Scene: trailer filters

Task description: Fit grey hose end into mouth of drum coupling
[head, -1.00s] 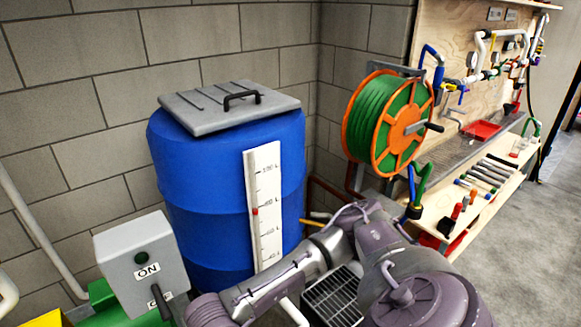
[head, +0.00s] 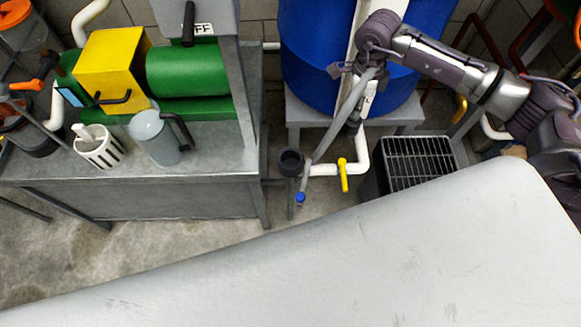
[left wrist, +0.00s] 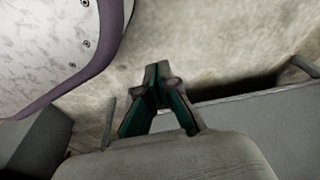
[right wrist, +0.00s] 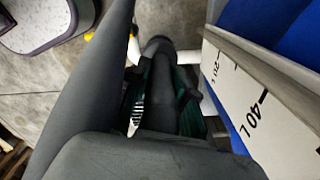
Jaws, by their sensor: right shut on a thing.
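The grey hose (head: 325,140) slants down from my right wrist in the head view, with a blue piece (head: 300,198) at its low end. The dark round coupling (head: 291,162) sits at the left end of the white drain pipe under the blue drum (head: 310,65). The hose passes close beside the coupling; I cannot tell whether they touch. My right gripper (head: 353,124) is right of and above the coupling. In the right wrist view it (right wrist: 160,95) is shut on the dark grey hose. My left gripper (left wrist: 158,82) is shut and empty in its wrist view, and outside the head view.
A yellow valve handle (head: 343,174) hangs from the drain pipe. A black grated crate (head: 418,162) stands to its right. A grey bench (head: 170,185) with a green and yellow machine stands left. A large pale surface (head: 330,255) fills the front.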

